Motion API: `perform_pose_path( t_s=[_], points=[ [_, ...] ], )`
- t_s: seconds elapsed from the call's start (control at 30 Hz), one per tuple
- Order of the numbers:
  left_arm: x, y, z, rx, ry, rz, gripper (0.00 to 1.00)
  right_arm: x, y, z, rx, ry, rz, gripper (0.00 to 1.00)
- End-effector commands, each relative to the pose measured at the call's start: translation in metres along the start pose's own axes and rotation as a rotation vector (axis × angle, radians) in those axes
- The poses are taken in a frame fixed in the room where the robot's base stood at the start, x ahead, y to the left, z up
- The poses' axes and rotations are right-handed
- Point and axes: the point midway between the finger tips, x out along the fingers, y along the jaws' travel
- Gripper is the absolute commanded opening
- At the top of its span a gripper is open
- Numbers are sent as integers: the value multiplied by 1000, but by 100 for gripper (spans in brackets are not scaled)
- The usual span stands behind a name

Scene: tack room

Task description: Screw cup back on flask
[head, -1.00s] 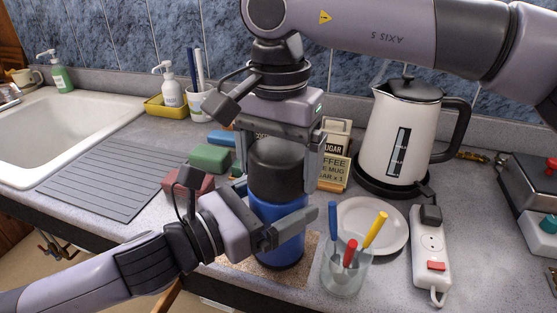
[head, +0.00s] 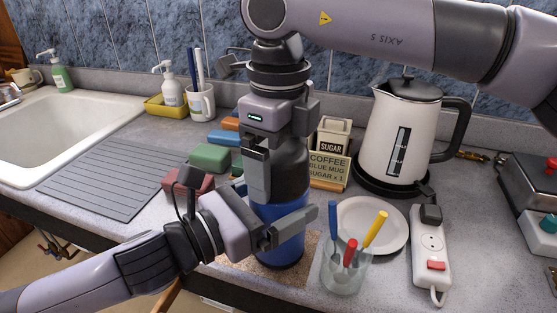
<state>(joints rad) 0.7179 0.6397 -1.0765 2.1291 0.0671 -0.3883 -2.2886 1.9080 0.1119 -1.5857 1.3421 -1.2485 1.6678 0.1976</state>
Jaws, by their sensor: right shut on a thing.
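The blue flask (head: 284,256) stands upright on a tan speckled mat (head: 232,270) at the counter's front. The dark grey cup (head: 290,168) sits upside down at the flask's top, in line with it. My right gripper (head: 276,172) comes down from above and is shut on the cup, one finger in front of it. My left gripper (head: 268,216) reaches in from the left and is shut around the blue body, one finger across its front. The far fingers and the seam between cup and flask are mostly hidden.
A glass with coloured-handled utensils (head: 345,268) and a white plate (head: 385,222) stand close on the right. Coloured blocks, including a green one (head: 210,157), lie left. The drainer (head: 110,188) is clear.

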Motion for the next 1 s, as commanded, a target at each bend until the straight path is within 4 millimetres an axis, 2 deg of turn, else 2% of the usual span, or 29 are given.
perform_pose_path(
  t_s=[0.4,0.57,0.6,0.63,0.87,1.0],
  points=[
    [0,0,0,0,0,0,11,0,0,0,664,-2,0,54],
    [0,0,0,0,0,0,11,0,0,0,698,-2,0,54],
    [0,0,0,0,0,0,11,0,0,0,697,-2,0,93],
    [0,0,0,0,0,0,11,0,0,0,697,-2,0,100],
    [0,0,0,0,0,0,11,-1,0,0,695,-1,0,100],
    [0,0,0,0,0,0,11,-12,0,0,696,-3,-2,100]
  ],
)
